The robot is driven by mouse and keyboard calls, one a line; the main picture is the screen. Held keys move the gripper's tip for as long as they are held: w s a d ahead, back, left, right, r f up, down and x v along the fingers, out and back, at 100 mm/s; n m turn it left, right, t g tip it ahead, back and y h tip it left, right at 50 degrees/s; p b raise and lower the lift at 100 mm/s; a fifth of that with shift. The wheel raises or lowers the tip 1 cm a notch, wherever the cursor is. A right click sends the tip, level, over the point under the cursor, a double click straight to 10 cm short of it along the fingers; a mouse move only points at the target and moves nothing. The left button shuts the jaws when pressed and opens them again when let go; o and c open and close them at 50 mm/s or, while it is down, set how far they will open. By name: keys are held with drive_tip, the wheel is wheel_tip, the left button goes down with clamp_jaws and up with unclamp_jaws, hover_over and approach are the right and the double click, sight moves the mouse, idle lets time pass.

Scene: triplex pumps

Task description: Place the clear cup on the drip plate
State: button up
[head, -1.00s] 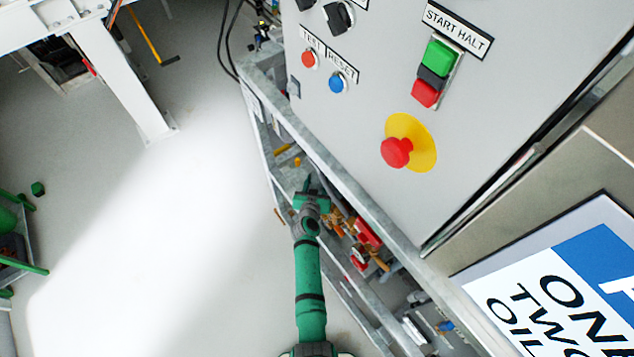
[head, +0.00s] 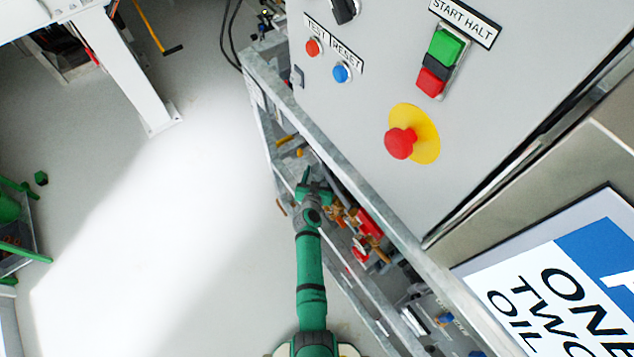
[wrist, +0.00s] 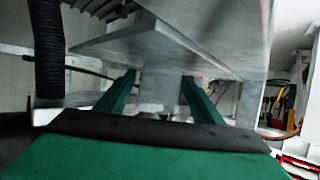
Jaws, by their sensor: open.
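My gripper shows in the head view (head: 306,178) at the end of my green arm, beside the galvanized metal frame under the control panel. In the wrist view its two green fingers (wrist: 158,90) are spread apart, open, with nothing held between them. A grey metal plate edge lies just above and ahead of the fingers. I cannot make out the clear cup in either view. I cannot tell which surface, if any, is the drip plate.
The grey control panel (head: 370,110) with its red stop button (head: 400,143) stands above the galvanized frame (head: 335,165). Brass and red valve parts (head: 365,225) sit close right of my gripper. A black corrugated hose (wrist: 47,50) hangs at left in the wrist view. Open floor (head: 170,230) lies left.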

drive_tip(key=v, duration=1.2)
drive_tip(key=s+r+n+y, duration=0.1)
drive_tip(key=s+r, duration=0.2)
drive_tip(key=s, duration=0.8)
drive_tip(key=s+r+n+y, duration=0.1)
drive_tip(key=s+r, duration=0.1)
drive_tip(key=s, duration=1)
drive_tip(key=s+d+r+t, duration=0.1)
drive_tip(key=s+r, duration=0.6)
drive_tip(key=r, duration=0.2)
drive_tip(key=s+r+t, duration=0.1)
drive_tip(key=s+r, duration=0.6)
drive_tip(key=r, duration=0.3)
drive_tip(key=shift+d+r, duration=0.2)
drive_tip(key=shift+d, duration=0.2)
